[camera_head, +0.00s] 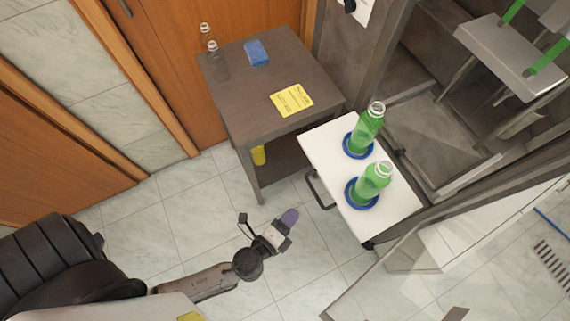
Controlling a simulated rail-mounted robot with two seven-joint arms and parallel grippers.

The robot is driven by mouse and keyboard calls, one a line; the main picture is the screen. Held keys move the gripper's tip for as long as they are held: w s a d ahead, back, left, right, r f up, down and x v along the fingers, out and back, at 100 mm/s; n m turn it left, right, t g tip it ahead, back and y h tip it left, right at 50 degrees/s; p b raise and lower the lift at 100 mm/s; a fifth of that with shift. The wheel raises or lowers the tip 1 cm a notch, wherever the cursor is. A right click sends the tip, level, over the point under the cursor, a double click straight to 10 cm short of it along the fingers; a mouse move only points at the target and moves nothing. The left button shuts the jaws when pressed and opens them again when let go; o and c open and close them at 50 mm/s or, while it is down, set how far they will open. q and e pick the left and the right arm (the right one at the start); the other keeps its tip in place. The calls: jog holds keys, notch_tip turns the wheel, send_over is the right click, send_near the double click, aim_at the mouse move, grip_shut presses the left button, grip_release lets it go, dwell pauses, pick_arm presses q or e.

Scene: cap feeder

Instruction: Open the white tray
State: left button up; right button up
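The white tray (405,199) sticks out from the grey machine at the right. A dark bar handle (316,191) is on its left edge. Two green bottles stand on the tray in blue rings, one farther back (367,128) and one nearer (370,182). My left gripper (289,218) is over the tiled floor, to the lower left of the handle and apart from it, with its purple fingertip end pointing up and right. Its fingers overlap from this angle, so I cannot tell if it is open. Nothing shows held in it. My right gripper is not in view.
A dark table (245,92) stands behind the tray, with clear bottles (217,62), a blue sponge (256,53) and a yellow note (292,100) on it. A transparent panel (400,275) stands at the lower right. The floor between gripper and handle is clear.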

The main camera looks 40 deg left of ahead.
pick_arm(q)
jog(key=shift+s+r, duration=0.2)
jog(key=shift+s, duration=0.8)
